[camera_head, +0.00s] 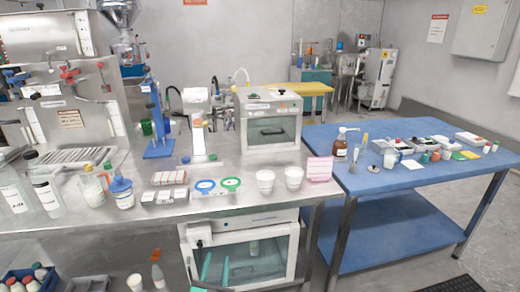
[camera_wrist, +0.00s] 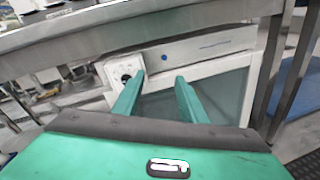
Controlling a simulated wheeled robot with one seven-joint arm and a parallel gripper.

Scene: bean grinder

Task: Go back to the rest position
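My gripper (camera_head: 217,259) shows at the bottom of the head view, low in front of the bench, before the glass door of a white oven-like box (camera_head: 272,249) under the worktop. In the wrist view my gripper (camera_wrist: 159,80) has its two green fingers apart, with nothing between them. Behind them are the white box's front panel and glass door (camera_wrist: 222,90). I cannot tell whether the fingertips touch the door. A small object shows behind the door in the head view.
A blue table (camera_head: 430,182) with lab items stands at the right. The floor in front of the blue table is mostly clear.

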